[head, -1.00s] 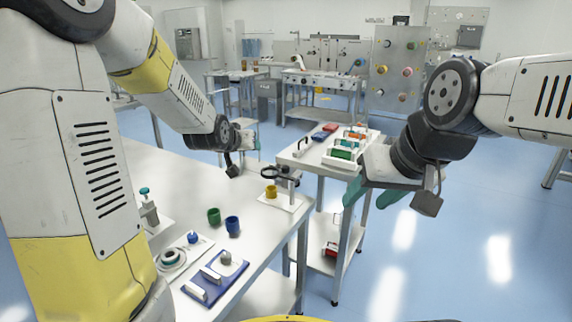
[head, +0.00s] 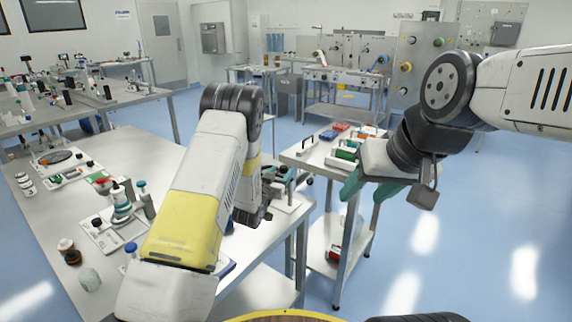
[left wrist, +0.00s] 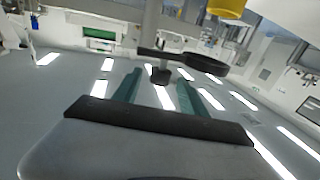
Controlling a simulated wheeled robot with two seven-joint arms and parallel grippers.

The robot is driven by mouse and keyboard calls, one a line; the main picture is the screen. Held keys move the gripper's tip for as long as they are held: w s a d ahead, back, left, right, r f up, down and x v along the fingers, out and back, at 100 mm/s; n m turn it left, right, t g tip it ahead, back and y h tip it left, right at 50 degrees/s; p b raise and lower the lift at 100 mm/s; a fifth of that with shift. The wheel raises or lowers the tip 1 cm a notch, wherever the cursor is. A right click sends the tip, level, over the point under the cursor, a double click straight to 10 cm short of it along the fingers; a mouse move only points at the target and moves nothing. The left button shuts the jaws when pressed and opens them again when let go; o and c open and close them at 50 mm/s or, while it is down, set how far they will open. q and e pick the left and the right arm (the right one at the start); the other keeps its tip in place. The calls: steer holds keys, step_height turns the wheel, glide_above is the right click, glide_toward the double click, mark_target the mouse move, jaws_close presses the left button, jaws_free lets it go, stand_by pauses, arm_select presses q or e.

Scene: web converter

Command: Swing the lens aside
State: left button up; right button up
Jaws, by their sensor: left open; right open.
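The lens is a black ring (left wrist: 205,66) on a short black arm, held by a pale post (left wrist: 151,22) in the left wrist view. In the head view, my left arm and hand mostly hide the lens stand; part of its white base (head: 290,206) shows at the table edge. My left gripper (left wrist: 163,80) is open, its teal fingers pointing at the lens arm. The black knob under the post appears between the fingertips; I cannot tell if they touch. My right gripper (head: 370,190) is open and empty, in front of the side cart.
The side cart (head: 318,157) carries a rack of coloured pieces. Bottles and small parts stand on the left of the near table (head: 55,215). Open floor lies to the right.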

arm_select(q)
steer(key=x, duration=0.6)
jaws_close()
stand_by(1.3)
